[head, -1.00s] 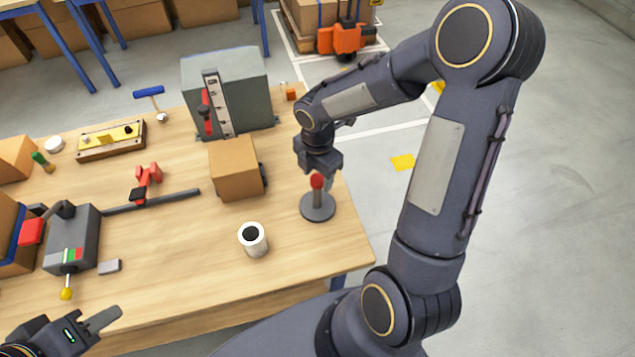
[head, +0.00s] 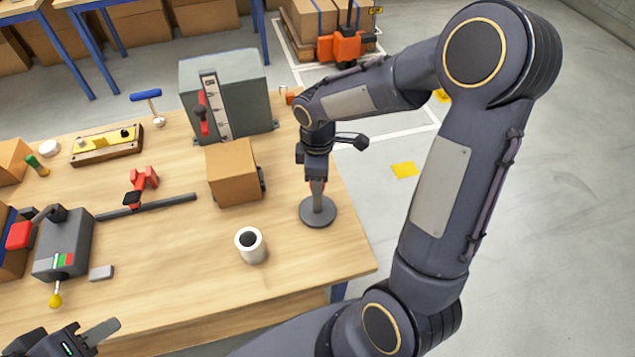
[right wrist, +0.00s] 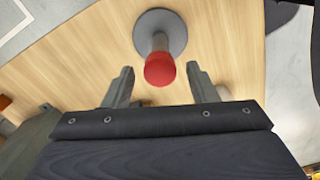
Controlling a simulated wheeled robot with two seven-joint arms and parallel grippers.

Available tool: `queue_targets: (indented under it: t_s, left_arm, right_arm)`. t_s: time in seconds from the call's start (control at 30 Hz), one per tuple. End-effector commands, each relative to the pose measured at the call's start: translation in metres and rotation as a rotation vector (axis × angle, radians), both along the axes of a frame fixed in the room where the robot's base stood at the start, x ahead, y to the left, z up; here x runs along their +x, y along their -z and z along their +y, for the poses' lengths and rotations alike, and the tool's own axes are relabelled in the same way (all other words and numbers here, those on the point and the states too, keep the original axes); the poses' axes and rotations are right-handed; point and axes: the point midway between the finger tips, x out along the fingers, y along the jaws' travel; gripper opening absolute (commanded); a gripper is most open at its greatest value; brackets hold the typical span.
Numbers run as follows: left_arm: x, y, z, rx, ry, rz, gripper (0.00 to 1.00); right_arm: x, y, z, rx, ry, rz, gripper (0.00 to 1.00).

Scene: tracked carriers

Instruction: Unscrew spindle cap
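The spindle stands upright near the table's right edge, a grey post on a round dark base (head: 318,213). Its red cap (right wrist: 160,69) is on top of the post, seen from above in the right wrist view. My right gripper (head: 317,188) is over the spindle and hides most of the cap in the head view. In the right wrist view its two fingers (right wrist: 160,85) are apart, one on each side of the cap, with gaps showing. My left gripper (head: 95,340) is at the lower left, off the table's front edge; only part shows.
A cardboard box (head: 235,178) and a white cup (head: 250,246) stand left of the spindle. A grey-green machine (head: 235,90) is behind the box. A grey unit with a yellow-knobbed lever (head: 65,245) stands at the left. The front middle of the table is clear.

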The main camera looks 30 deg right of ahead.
Motion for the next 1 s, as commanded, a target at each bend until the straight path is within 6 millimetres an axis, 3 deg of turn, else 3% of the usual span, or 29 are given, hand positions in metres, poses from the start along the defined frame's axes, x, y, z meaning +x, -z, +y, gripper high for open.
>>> queue_targets:
  t_s: [0.03, 0.3, 0.5, 0.8, 1.0]
  left_arm:
    - [0.000, 0.000, 0.000, 0.000, 0.000, 0.000, 0.36]
    - [0.000, 0.000, 0.000, 0.000, 0.000, 0.000, 0.36]
    - [0.000, -0.004, 0.000, 0.000, 0.000, 0.000, 0.36]
    - [0.000, -0.035, 0.000, 0.000, 0.000, 0.000, 0.36]
    - [0.000, -0.042, 0.000, 0.000, 0.000, 0.000, 0.36]
  right_arm:
    - [0.000, 0.000, 0.000, 0.000, -0.001, 0.000, 0.46]
    - [0.000, 0.000, 0.000, 0.000, -0.002, 0.000, 0.14]
    - [0.000, -0.002, 0.000, 0.001, -0.067, 0.001, 0.14]
    - [-0.001, -0.004, 0.000, 0.003, -0.637, 0.004, 0.13]
    - [0.000, -0.001, 0.000, 0.001, -0.849, 0.002, 0.13]
